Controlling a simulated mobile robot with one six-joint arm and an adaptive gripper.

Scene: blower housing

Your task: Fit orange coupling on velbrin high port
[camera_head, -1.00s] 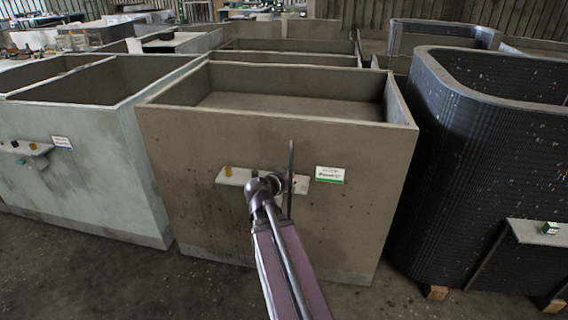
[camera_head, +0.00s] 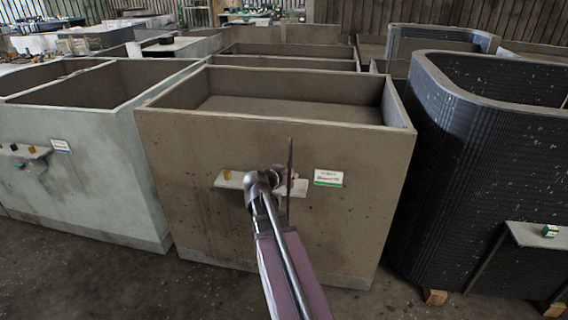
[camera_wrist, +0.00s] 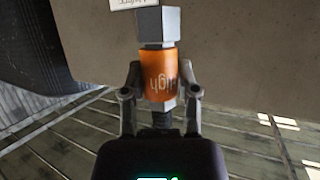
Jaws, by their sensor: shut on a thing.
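Another grey block (camera_wrist: 165,106) shows at the coupling's near end. In the head view my gripper (camera_head: 284,182) is at the front wall of the brown tank (camera_head: 200,135), by a pale shelf (camera_head: 231,181); the coupling cannot be made out there.
A white and green label (camera_head: 328,178) is on the brown tank, right of my gripper. A small yellow item (camera_head: 227,175) sits on the shelf's left part. A pale green tank (camera_head: 85,170) stands left, a black ribbed tank (camera_head: 450,160) right. Floor in front is clear.

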